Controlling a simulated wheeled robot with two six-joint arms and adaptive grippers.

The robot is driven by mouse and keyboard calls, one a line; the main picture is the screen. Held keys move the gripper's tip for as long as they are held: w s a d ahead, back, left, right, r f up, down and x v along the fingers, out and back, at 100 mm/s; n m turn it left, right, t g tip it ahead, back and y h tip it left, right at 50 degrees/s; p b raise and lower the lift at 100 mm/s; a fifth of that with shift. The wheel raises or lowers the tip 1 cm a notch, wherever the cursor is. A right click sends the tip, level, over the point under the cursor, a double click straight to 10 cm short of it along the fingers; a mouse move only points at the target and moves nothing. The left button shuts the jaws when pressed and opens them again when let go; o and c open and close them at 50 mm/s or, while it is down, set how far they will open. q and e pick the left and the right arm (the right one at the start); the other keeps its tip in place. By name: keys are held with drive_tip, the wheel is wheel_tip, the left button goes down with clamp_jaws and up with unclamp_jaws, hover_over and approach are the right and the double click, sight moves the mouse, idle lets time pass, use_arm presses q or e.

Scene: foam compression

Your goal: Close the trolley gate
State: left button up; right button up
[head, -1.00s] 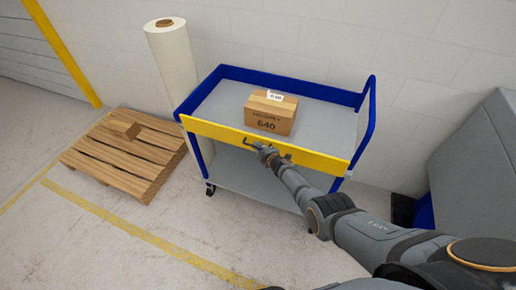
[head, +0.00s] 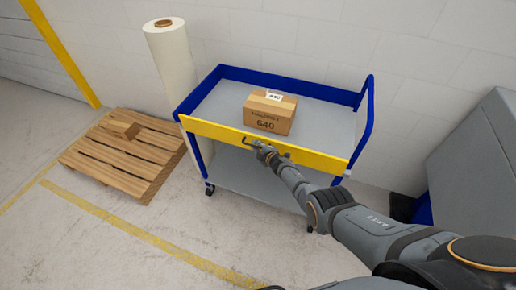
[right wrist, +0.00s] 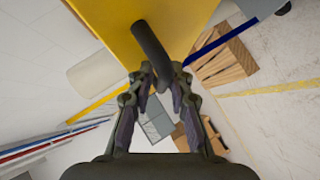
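The blue and grey trolley (head: 202,158) stands against the wall. Its yellow gate (head: 225,134) spans the front of the top shelf and looks about upright; whether it is latched cannot be told. A dark bar handle (head: 250,142) sits on the gate's outer face. My right gripper (head: 264,152) is at this handle. In the right wrist view, the fingers of my right gripper (right wrist: 159,78) close around the dark handle (right wrist: 150,45), with the yellow gate (right wrist: 195,22) beyond. My left gripper is not in view.
A cardboard box (head: 270,112) sits on the trolley's top shelf. A white roll (head: 172,60) stands behind the trolley's left side. A wooden pallet (head: 110,165) with a small block lies at left. A grey cabinet-like object (head: 475,150) is at right. Floor in front is clear.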

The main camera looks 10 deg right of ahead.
drive_tip(key=shift+s+d+r, duration=0.2)
drive_tip(key=shift+s, duration=0.35)
drive_tip(key=s+d, duration=0.3)
drive_tip(key=s, duration=0.8)
drive_tip(key=shift+s+d, duration=0.15)
drive_tip(key=shift+s, duration=0.1)
drive_tip(key=s+d+f+m+g+h+b, duration=0.1)
drive_tip(key=s+d+f+m+g, duration=0.15)
drive_tip(key=s+f, duration=0.55)
drive_tip(key=s+d+f+m+g+h+b, duration=0.1)
drive_tip(key=s+d+f+m+h+b, duration=0.2)
drive_tip(key=s+f, duration=0.5)
drive_tip(key=s+d+f+m+g, duration=0.25)
drive_tip(key=s+f+m, duration=0.3)
drive_tip(key=f, duration=0.45)
drive_tip(key=s+f+m+g, duration=0.2)
drive_tip(key=s+f, duration=0.3)
drive_tip(key=s, duration=0.8)
drive_tip(key=s+d+f+m+g+b, duration=0.1)
drive_tip(key=s+f+m+g, duration=0.2)
drive_tip(key=s, duration=1)
wheel_tip(320, 180, down, 3)
drive_tip(key=shift+s+r+g, duration=0.1)
drive_tip(key=shift+s+g, duration=0.05)
drive_tip(key=shift+g, duration=0.15)
drive_tip(key=shift+d, duration=0.1)
